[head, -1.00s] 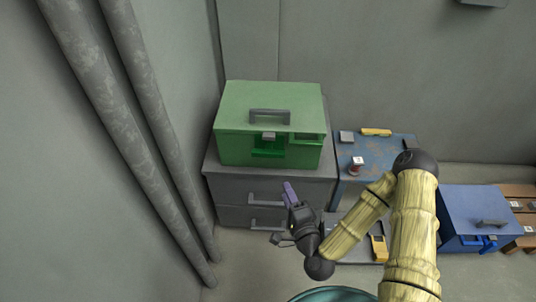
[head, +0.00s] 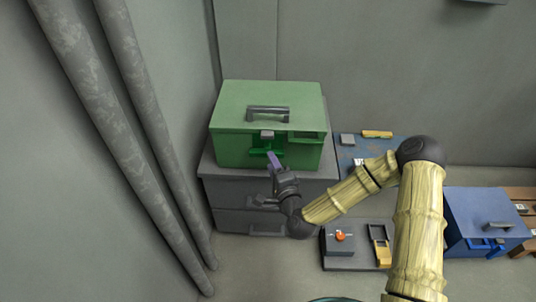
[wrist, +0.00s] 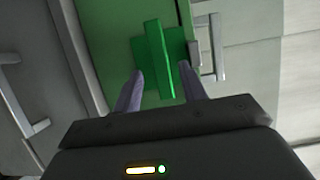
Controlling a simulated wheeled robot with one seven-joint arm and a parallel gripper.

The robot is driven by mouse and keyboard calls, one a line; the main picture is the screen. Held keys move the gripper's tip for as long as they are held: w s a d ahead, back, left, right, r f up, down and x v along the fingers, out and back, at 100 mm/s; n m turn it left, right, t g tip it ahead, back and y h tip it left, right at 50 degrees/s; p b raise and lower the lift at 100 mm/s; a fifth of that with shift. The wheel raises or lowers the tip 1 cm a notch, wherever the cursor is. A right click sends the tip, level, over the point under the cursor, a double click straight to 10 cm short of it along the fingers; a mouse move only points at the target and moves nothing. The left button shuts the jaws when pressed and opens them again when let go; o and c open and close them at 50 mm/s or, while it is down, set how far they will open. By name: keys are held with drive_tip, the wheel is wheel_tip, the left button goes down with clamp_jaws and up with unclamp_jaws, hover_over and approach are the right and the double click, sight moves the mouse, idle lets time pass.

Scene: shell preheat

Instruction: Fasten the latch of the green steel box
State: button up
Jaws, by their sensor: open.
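The green steel box (head: 225,145) stands on a grey drawer cabinet, lid down. Its green latch (head: 257,152) is on the front face, below a small grey catch (head: 267,135). In the wrist view the latch lever (wrist: 157,50) stands out from its green plate. My gripper (head: 273,159) is in front of the latch, partly covering it. In the wrist view my gripper (wrist: 163,74) is open, one finger on each side of the lever's near end. I cannot tell whether either finger touches it.
The grey drawer cabinet (head: 232,190) has bar handles close below my gripper. A worn blue table (head: 350,148) with small items stands to the right. A low grey panel with an orange knob (head: 340,236) lies below it. A blue box (head: 480,213) stands farther right.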

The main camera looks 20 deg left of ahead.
sight(267, 150)
drive_tip(key=shift+b+x, duration=0.3)
drive_tip(key=shift+x, duration=2.35)
drive_tip(key=shift+a, duration=0.1)
clamp_jaws()
